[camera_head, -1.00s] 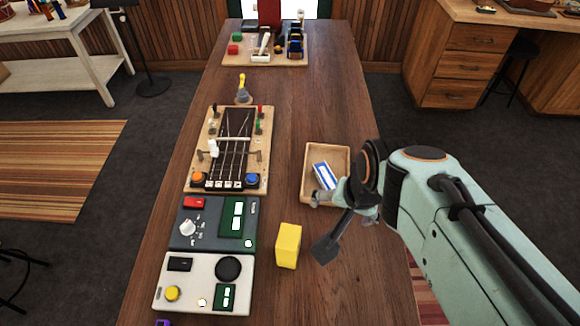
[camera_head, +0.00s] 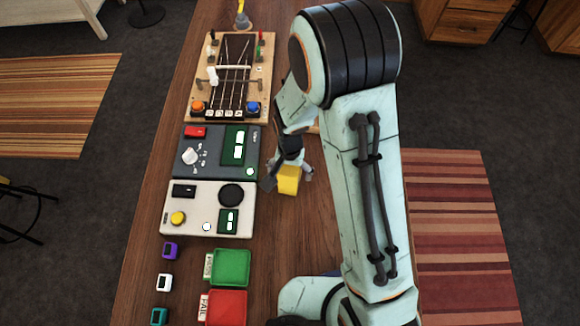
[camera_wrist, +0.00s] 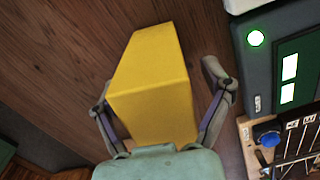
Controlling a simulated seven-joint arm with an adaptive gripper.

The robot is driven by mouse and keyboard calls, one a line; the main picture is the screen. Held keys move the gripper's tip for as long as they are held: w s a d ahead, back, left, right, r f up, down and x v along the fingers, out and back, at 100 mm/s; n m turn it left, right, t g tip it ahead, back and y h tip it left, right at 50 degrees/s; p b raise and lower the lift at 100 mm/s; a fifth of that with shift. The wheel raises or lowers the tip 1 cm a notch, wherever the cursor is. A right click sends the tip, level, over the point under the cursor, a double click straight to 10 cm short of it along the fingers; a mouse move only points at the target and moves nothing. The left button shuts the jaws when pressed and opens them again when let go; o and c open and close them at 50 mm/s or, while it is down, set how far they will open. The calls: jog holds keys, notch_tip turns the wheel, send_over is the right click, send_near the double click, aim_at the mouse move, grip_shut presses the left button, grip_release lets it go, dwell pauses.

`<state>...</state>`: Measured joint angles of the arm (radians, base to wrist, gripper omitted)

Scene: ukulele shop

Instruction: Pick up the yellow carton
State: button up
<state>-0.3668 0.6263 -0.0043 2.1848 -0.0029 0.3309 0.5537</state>
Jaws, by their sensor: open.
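The yellow carton (camera_head: 289,181) stands on the wooden table, just right of the pale grey device. My gripper (camera_head: 288,176) is over it, with one finger on each side of the carton. In the wrist view the carton (camera_wrist: 153,88) lies between the two open fingers of my gripper (camera_wrist: 165,98). A gap shows between the right finger and the carton; the left finger is close to the carton's lower left edge, and I cannot tell if it touches. Part of the carton is hidden by my gripper in the head view.
The pale grey device (camera_head: 207,222) and dark grey device (camera_head: 215,165) stand close on the left. A green tray (camera_head: 231,267) and a red tray (camera_head: 226,307) lie nearer. Small purple (camera_head: 170,250), white and teal boxes line the left edge. A string board (camera_head: 232,110) is farther back.

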jog(key=shift+f, duration=0.35)
jog(key=shift+c, duration=0.3)
jog(key=c, duration=1)
jog(key=shift+r, duration=0.1)
